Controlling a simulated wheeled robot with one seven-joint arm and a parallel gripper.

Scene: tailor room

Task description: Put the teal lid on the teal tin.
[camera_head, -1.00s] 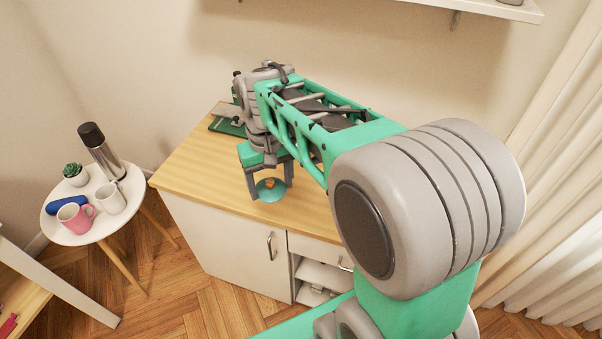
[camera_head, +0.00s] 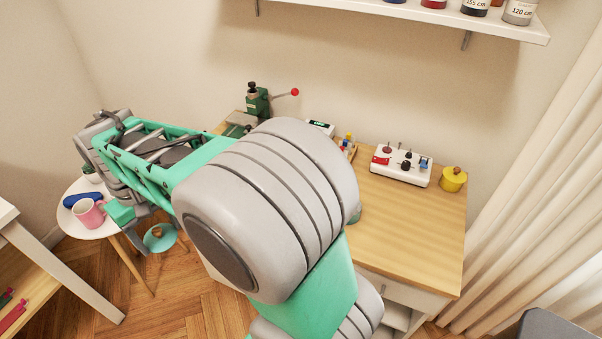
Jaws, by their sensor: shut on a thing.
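The teal lid (camera_head: 160,240), round with an orange-brown knob, is in my gripper (camera_head: 158,236) at the left. My gripper is shut on it and holds it in the air in front of the round white side table, over the floor as seen here.
The wooden counter (camera_head: 425,230) is clear at its front right. At its back stand a green press with a red-knobbed lever (camera_head: 258,102), a white block with knobs (camera_head: 402,165) and a yellow tin (camera_head: 453,180). The side table holds a pink mug (camera_head: 88,213).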

